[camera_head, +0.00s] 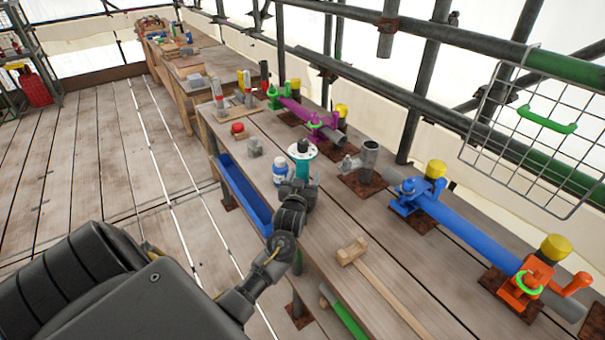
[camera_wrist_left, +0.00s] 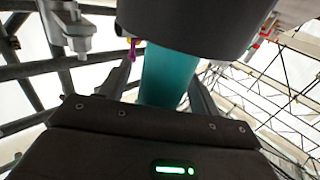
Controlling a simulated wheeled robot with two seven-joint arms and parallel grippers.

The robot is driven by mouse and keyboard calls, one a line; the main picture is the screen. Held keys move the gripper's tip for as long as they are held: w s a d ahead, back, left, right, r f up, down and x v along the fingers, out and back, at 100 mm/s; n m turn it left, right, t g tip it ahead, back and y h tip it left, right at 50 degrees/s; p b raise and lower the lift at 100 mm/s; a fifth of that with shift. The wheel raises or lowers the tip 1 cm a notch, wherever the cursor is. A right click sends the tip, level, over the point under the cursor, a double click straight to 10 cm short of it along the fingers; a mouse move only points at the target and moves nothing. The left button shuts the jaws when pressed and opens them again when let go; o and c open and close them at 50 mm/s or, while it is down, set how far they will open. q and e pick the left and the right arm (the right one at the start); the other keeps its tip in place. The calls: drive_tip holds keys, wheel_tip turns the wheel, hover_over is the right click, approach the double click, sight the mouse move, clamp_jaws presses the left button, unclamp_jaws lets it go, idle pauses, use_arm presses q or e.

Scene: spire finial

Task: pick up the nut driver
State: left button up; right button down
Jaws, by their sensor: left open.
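A teal upright tool with a pale, dark-centred disc on top, which I take for the nut driver (camera_head: 302,165), stands on the workbench in the head view. My left gripper (camera_head: 301,184) is low in front of it and hides its lower part. In the left wrist view a teal shaft (camera_wrist_left: 168,76) lies between the two fingers of my open left gripper (camera_wrist_left: 165,85), with a wide dark part above it. I cannot tell whether either finger touches it. My right gripper is not in view.
A white and blue bottle (camera_head: 279,174) stands close left of the gripper. A wooden mallet (camera_head: 352,251) lies nearer on the bench (camera_head: 330,225). A blue trough (camera_head: 243,192) runs along the bench's left edge. Behind stand a grey pipe fitting (camera_head: 368,158) and a blue clamped pipe (camera_head: 455,222).

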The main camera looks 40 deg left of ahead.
use_arm(q)
drive_tip(key=shift+w, duration=0.1)
clamp_jaws()
drive_tip(key=shift+a+r+b, duration=0.1)
drive_tip(key=shift+r+b, duration=0.55)
drive_tip(key=shift+r, duration=4.5)
